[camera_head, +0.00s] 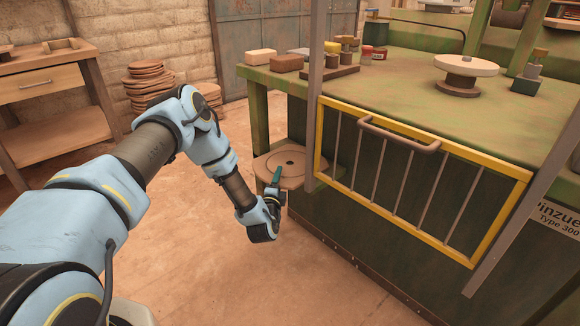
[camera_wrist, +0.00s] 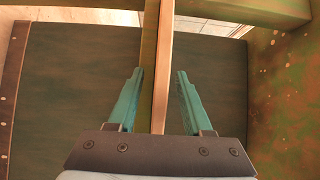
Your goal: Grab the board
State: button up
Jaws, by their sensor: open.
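A thin tan board (camera_wrist: 159,110) runs edge-on down the middle of the wrist view, with a greenish strip along its left side near the top. My gripper (camera_wrist: 160,73) is open, with one teal finger on each side of this edge and a visible gap on both sides. In the head view, a tan board with a round plate and a small centre hole (camera_head: 290,163) is beside the green press, below its table top. My gripper (camera_head: 277,172) points up at its front edge and hides a little of it. I cannot see the gap between the fingers there.
A yellow-framed guard gate (camera_head: 487,166) stands right of my gripper on the green press. Brown and pale blocks (camera_head: 286,62) lie on the press table. A wooden workbench (camera_head: 54,140) and stacked round boards (camera_head: 143,83) are behind my arm. The floor left of the press is clear.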

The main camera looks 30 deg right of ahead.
jog(key=shift+w+d, duration=0.4)
jog(key=shift+w, duration=0.05)
grip_shut()
dwell(1.1)
